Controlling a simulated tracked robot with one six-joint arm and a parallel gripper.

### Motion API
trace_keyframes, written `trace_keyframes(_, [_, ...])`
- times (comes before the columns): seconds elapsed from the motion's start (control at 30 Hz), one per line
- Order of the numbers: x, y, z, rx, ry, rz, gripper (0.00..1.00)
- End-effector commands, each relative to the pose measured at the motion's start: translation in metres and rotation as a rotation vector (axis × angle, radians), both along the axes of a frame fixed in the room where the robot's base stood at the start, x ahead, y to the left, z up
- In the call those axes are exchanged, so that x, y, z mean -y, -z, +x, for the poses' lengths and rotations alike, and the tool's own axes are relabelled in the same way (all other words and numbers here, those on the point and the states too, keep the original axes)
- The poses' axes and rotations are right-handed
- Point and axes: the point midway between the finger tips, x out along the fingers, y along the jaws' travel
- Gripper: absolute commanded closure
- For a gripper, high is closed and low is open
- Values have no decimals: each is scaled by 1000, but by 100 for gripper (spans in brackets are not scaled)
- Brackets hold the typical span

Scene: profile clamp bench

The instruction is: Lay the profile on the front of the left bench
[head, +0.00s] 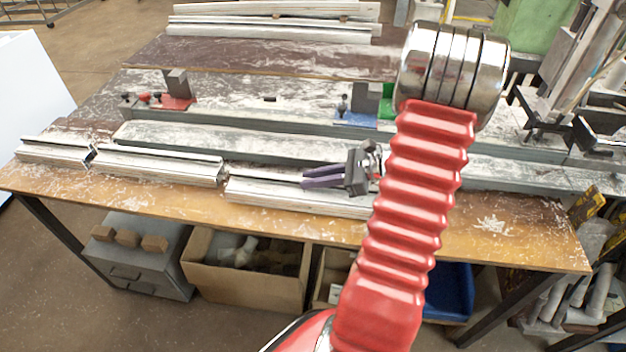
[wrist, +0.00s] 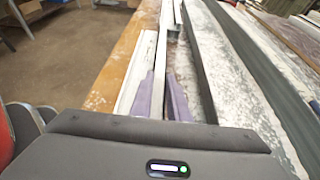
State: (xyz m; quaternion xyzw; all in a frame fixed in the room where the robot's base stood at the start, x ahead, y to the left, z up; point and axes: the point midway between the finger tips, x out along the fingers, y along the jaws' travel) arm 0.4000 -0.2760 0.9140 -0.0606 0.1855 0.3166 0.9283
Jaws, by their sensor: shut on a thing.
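The profile (head: 268,192) is a long silver-grey length with a raised rib. It lies lengthwise along the wooden front of the bench (head: 480,245), right of two similar pieces. My gripper (head: 306,178) points left, its purple fingers shut on the rib of the profile. In the wrist view the profile (wrist: 138,75) runs forward from between the fingers (wrist: 160,95), its broader face on the left. My red arm hides the profile's right end in the head view. I cannot tell whether the profile rests fully on the wood.
Two similar profiles (head: 160,167) (head: 55,151) lie to the left along the front edge, the nearer one close to the held profile's end. A long grey rail (head: 220,142) runs behind. Red (head: 177,102) and blue (head: 356,118) clamp blocks stand farther back. Boxes sit underneath.

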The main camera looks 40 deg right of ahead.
Motion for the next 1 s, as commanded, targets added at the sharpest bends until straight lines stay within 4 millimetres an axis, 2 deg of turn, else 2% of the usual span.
trace_keyframes(0.43, [1, 4, 0, 3, 1, 0, 100])
trace_keyframes(0.47, [1, 6, 0, 1, 1, -1, 83])
trace_keyframes(0.7, [1, 5, 0, 0, 2, -1, 66])
trace_keyframes(1.0, [1, 4, 0, 1, 1, -1, 66])
